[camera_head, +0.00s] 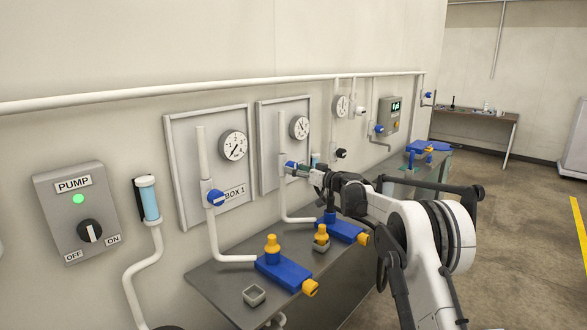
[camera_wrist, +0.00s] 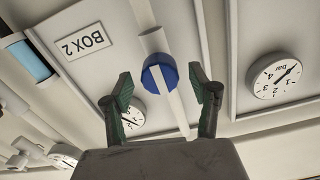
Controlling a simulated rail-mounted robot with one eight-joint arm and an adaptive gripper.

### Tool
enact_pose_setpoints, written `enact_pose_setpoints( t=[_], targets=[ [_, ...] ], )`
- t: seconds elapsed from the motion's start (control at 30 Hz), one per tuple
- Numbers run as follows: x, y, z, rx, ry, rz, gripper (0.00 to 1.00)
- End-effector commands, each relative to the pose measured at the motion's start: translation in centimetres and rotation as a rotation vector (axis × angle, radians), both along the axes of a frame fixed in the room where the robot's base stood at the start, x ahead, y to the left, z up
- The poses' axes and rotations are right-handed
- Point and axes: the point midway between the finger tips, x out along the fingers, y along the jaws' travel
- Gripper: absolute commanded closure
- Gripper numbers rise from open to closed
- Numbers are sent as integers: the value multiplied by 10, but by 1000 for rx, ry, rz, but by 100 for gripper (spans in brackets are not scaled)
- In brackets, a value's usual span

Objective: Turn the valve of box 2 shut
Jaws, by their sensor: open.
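The box 2 valve has a round blue knob with a white bar (camera_wrist: 165,80), on a white pipe in front of the panel with the BOX 2 label (camera_wrist: 85,43). In the head view the blue knob (camera_head: 290,167) is partly hidden by my gripper (camera_head: 302,169). In the wrist view my gripper (camera_wrist: 160,97) is open, with one green-padded finger on each side of the knob and visible gaps between. The fingers do not appear to touch it. The white bar runs nearly in line with the pipe.
The BOX 1 panel (camera_head: 184,185) with its blue valve (camera_head: 216,197) is to the left. Below, a grey table (camera_head: 225,288) carries blue fittings with yellow caps (camera_head: 283,271). A pump switch box (camera_head: 80,215) is at far left. Open floor lies to the right.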

Motion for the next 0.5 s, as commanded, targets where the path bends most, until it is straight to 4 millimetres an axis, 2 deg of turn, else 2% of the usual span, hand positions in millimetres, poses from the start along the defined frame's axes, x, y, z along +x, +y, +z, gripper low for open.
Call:
enact_pose_setpoints(
  t=[0.2, 0.5],
  targets=[
    [9, 12, 0, 0, 0, -1, 43],
    [10, 14, 0, 0, 0, -1, 43]
  ],
)
